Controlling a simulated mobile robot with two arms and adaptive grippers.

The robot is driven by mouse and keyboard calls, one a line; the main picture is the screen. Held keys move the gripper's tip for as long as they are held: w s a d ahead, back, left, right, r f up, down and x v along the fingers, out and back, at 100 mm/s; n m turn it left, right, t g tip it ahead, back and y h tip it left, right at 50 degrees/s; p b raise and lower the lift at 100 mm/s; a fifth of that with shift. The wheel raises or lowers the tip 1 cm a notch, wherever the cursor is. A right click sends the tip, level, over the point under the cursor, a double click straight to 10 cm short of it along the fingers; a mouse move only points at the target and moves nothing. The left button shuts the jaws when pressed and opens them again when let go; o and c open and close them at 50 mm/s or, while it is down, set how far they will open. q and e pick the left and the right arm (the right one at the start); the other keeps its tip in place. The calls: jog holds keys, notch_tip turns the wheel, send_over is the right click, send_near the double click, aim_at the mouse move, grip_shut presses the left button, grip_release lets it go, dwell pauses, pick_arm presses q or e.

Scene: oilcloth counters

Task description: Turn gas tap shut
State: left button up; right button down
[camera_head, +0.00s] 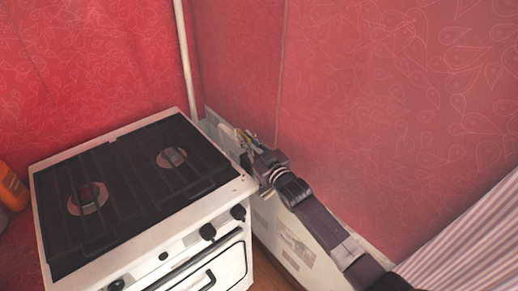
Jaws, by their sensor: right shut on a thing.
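My right gripper (247,142) reaches in from the lower right, to a spot just right of the stove's back right corner. It is shut on the gas tap (241,134), of which only a small yellowish bit shows between and beside the fingers. The rest of the tap is hidden by the gripper, so I cannot tell how its handle is turned. A pale gas pipe (185,60) runs down the wall corner behind the stove. My left gripper is not in view.
A white stove (240,187) with a dark grated top and black front knobs stands left of my right arm. An orange object (10,187) is at the left edge. Red patterned walls close off the back. Striped cloth (470,245) hangs at the lower right.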

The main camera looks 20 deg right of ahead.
jog(key=shift+a+r+m+h, duration=0.2)
jog(key=shift+a+m+h, duration=0.1)
jog(key=shift+a, duration=0.05)
jog(key=shift+f+m+h, duration=0.15)
jog(key=shift+m+h, duration=0.15)
jog(key=shift+h, duration=0.3)
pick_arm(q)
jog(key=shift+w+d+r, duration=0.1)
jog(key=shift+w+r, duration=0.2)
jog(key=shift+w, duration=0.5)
pick_arm(e)
jog(key=c, duration=2)
grip_release()
jog(key=shift+c, duration=0.2)
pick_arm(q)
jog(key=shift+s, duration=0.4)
pick_arm(e)
jog(key=shift+o, duration=0.4)
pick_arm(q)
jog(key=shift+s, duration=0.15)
pick_arm(e)
jog(key=shift+s+f, duration=0.1)
jog(key=s+d, duration=0.2)
jog(key=s, duration=0.9)
jog(key=shift+s, duration=0.4)
